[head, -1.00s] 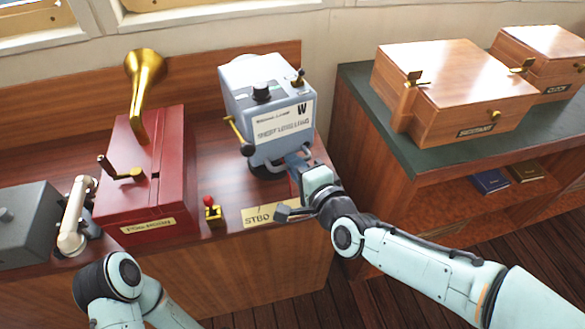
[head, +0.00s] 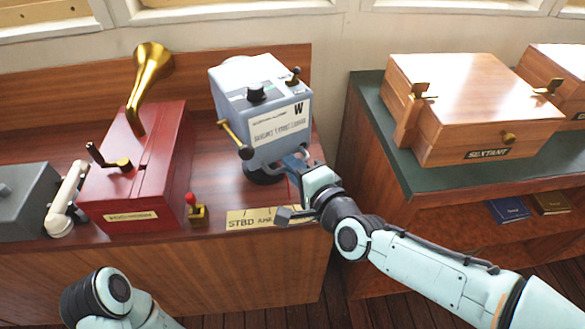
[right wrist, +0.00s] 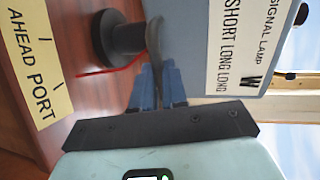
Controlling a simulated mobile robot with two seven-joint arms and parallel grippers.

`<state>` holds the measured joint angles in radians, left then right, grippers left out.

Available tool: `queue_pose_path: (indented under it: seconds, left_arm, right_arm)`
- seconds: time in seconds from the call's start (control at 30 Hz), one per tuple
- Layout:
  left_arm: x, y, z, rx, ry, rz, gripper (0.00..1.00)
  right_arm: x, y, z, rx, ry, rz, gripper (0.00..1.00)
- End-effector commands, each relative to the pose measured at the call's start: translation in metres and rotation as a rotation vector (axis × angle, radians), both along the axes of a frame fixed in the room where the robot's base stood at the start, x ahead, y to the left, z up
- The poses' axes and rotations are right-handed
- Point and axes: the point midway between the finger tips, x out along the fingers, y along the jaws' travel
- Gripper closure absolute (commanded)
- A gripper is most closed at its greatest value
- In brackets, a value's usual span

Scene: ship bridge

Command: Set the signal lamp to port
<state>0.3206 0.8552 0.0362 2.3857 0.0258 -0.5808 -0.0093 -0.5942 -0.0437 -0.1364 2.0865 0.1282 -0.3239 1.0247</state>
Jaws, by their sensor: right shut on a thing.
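The signal lamp (head: 262,110) is a grey box on a round dark base (head: 264,172), with a black knob on top and a brass-stemmed knob on its left side. A brass plate (head: 262,218) lies before it; in the right wrist view the plate (right wrist: 38,70) reads AHEAD and PORT. A thin red pointer (right wrist: 112,70) runs from beside the base toward the plate's PORT end. My right gripper (head: 298,168) is at the lamp's lower right. In the right wrist view its blue fingers (right wrist: 158,88) are shut on the lamp's dark handle (right wrist: 154,42). My left gripper is out of view.
A red foghorn box (head: 140,180) with a brass horn and a small red-topped lever (head: 194,208) stand left of the lamp. A wooden sextant box (head: 465,100) is on the green-topped cabinet to the right. Some bare wood lies around the lamp base.

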Motion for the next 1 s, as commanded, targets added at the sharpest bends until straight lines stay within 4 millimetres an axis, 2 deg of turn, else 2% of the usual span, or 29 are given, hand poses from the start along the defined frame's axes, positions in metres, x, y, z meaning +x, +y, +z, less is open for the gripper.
queue_pose_path:
  seconds: [0.03,0.47,0.5,0.57,0.87,1.0]
  left_arm:
    - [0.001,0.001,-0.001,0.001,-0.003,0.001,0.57]
    - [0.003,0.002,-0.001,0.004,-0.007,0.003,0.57]
    - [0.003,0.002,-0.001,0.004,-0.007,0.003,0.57]
    - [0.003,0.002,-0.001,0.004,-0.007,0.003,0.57]
    - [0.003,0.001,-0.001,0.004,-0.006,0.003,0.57]
    - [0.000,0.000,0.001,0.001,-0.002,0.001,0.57]
  right_arm:
    - [0.002,-0.005,0.002,0.004,-0.007,-0.012,1.00]
    - [0.002,-0.005,0.003,0.005,-0.006,-0.011,1.00]
    - [0.001,-0.005,0.003,0.005,-0.006,-0.011,0.84]
    - [0.001,-0.005,0.002,0.004,-0.005,-0.010,0.65]
    - [0.000,-0.002,0.001,0.003,-0.001,-0.004,0.63]
    - [-0.010,-0.007,0.004,0.004,-0.001,-0.004,0.63]
